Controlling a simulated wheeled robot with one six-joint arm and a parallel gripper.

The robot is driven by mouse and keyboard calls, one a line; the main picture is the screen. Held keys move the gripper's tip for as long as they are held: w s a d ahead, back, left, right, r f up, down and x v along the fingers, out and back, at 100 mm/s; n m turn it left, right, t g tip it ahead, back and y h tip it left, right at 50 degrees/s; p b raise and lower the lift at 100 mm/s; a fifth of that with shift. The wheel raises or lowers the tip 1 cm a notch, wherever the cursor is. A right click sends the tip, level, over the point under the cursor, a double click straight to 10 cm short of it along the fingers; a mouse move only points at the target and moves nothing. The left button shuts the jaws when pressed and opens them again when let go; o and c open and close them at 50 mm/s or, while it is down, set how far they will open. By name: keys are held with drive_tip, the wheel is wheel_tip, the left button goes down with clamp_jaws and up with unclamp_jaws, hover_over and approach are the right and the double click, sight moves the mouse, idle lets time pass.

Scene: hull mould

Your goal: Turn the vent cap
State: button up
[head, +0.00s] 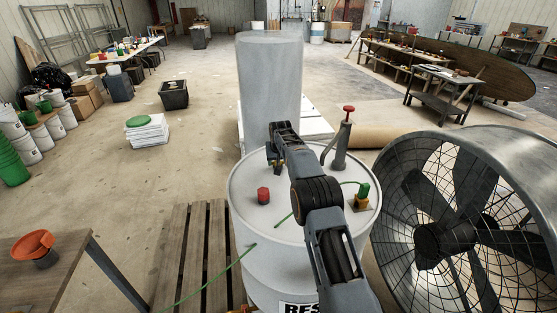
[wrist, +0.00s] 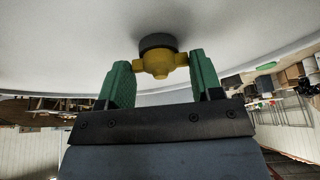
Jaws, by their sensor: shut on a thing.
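The vent cap (wrist: 160,66) is a yellow winged cap on a dark round base, on the pale top of the drum (head: 240,205). In the wrist view my gripper (wrist: 161,60) has one green finger at each side of it, shut on its wings. In the head view my gripper (head: 274,160) is at the far left part of the drum top, and my arm hides most of the cap there.
A red cap (head: 263,196), a yellow and green valve (head: 361,199) and a red-knobbed pump (head: 340,145) stand on the drum top. A large fan (head: 440,240) is close on the right. A grey cylinder (head: 270,90) rises behind. A green hose (head: 215,278) runs left.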

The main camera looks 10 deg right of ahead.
drive_tip(key=m+h+p, duration=0.1)
drive_tip(key=m, duration=0.1)
drive_tip(key=m+h+p, duration=0.1)
drive_tip(key=m+p, duration=0.1)
drive_tip(key=m, duration=0.1)
drive_tip(key=shift+w+a+r+g+p, duration=0.1)
drive_tip(key=shift+a+r+g+p, duration=0.1)
drive_tip(key=shift+g+p, duration=0.1)
drive_tip(key=shift+f+m+h+p, duration=0.1)
drive_tip(key=shift+m+h+p, duration=0.3)
drive_tip(key=shift+m, duration=0.8)
drive_tip(key=shift+m+g, duration=0.4)
drive_tip(key=o, duration=0.9)
drive_tip(key=shift+a+r+b, duration=0.25)
drive_tip(key=shift+r+b, duration=0.25)
drive_tip(key=shift+b, duration=0.55)
drive_tip(key=v, duration=1.2)
drive_tip(key=shift+s+a+r, duration=0.1)
drive_tip(key=shift+s+r, duration=0.1)
drive_tip(key=shift+r, duration=0.05)
